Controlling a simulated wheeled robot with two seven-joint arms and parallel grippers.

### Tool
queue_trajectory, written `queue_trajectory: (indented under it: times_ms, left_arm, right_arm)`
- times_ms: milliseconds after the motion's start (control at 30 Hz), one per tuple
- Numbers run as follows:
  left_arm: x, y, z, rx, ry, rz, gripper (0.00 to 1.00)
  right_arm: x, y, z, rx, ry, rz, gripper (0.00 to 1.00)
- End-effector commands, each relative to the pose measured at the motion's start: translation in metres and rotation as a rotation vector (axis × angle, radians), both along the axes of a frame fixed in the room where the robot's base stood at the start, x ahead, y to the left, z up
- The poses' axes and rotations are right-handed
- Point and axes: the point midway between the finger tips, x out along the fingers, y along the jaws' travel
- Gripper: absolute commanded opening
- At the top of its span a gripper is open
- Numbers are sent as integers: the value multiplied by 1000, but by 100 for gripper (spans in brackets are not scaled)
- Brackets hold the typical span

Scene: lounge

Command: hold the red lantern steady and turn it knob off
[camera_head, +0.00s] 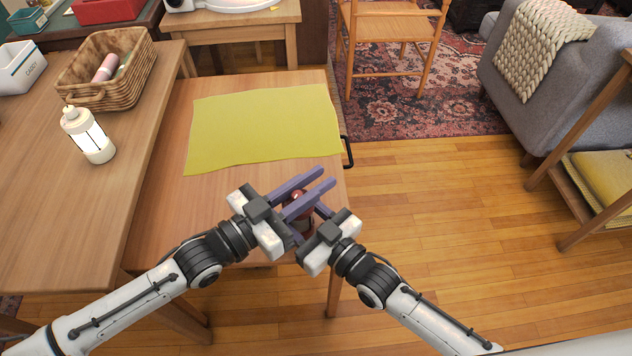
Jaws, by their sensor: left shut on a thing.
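The red lantern (297,196) is at the front right of the small wooden table, mostly hidden by my grippers; only bits of its dark red body show. My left gripper (330,178) reaches in from the left, its purple fingers shut on the lantern. My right gripper (306,212) comes in from the lower right, close against the lantern and the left fingers. Its fingertips are largely covered, so I cannot tell whether it is open or shut. The lantern's knob is not visible.
A yellow-green cloth (262,125) lies on the small table (215,205). A black handle (348,152) juts from the small table's right edge. Open floor (440,220) lies right.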

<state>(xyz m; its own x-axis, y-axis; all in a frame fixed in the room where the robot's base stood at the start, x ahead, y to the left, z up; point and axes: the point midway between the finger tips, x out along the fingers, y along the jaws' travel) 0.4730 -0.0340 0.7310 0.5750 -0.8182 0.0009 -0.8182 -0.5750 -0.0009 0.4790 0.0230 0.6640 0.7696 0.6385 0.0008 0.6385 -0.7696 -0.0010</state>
Motion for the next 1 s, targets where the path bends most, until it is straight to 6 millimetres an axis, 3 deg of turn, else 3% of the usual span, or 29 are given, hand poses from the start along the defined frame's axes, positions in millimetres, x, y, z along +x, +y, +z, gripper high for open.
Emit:
queue_trajectory:
  times_ms: [567,600,667,1000]
  left_arm:
    - [-1,-1,3,-6,-2,26,0]
    - [-1,-1,3,-6,-2,26,25]
    - [-1,-1,3,-5,-1,27,35]
    - [-1,3,0,-1,1,30,37]
  right_arm:
    - [-2,3,0,-4,0,6,15]
    - [-2,3,0,-5,0,6,15]
    - [-2,3,0,-4,0,5,15]
    - [-1,1,0,-3,0,2,15]
